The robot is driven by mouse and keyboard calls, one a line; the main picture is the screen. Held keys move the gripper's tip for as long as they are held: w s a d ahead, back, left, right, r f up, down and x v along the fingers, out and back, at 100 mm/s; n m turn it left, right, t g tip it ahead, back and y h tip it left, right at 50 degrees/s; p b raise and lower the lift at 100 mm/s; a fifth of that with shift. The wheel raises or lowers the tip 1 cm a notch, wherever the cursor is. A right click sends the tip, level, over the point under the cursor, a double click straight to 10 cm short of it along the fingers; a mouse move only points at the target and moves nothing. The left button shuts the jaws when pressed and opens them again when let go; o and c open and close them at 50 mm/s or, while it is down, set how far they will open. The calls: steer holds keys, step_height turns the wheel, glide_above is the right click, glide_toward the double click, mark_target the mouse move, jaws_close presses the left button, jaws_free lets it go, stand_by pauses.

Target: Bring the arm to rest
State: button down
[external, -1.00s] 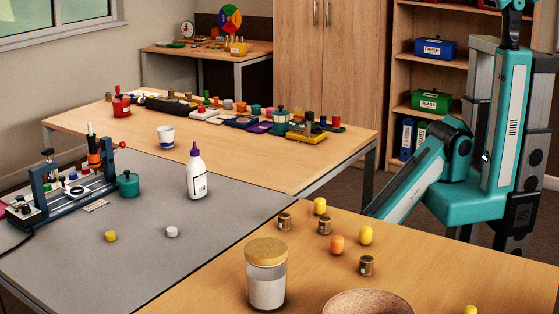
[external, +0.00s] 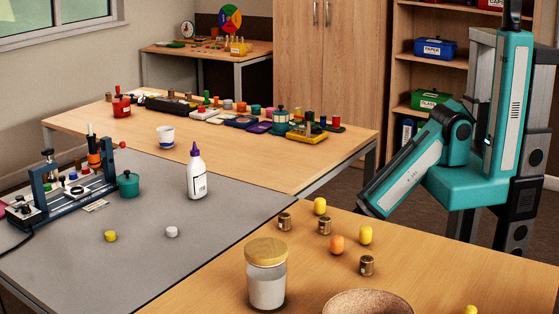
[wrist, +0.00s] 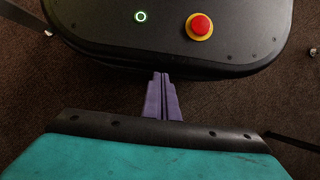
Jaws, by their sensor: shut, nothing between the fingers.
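My gripper (wrist: 163,82) shows in the wrist view as two purple fingers lying together, shut and empty. It points at a dark housing of my own body, which carries a red button and a lit green ring. In the external view my teal arm is folded at the right, beside the wooden table (external: 430,262). Its forearm slants down to the left, past the table's far right edge. The gripper cannot be made out in the external view.
On the near table stand a lidded jar (external: 267,285), a bowl (external: 368,302), yellow and orange pieces and several small brown tins. A white bottle (external: 197,175) stands on the grey mat (external: 60,258). Shelves (external: 405,70) rise behind my arm. Brown carpet (wrist: 30,90) surrounds my gripper.

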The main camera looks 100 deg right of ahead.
step_height(320, 180, up, 9)
steer(key=p, duration=0.7)
steer(key=shift+s+a+f, duration=0.15)
steer(key=shift+s, duration=0.3)
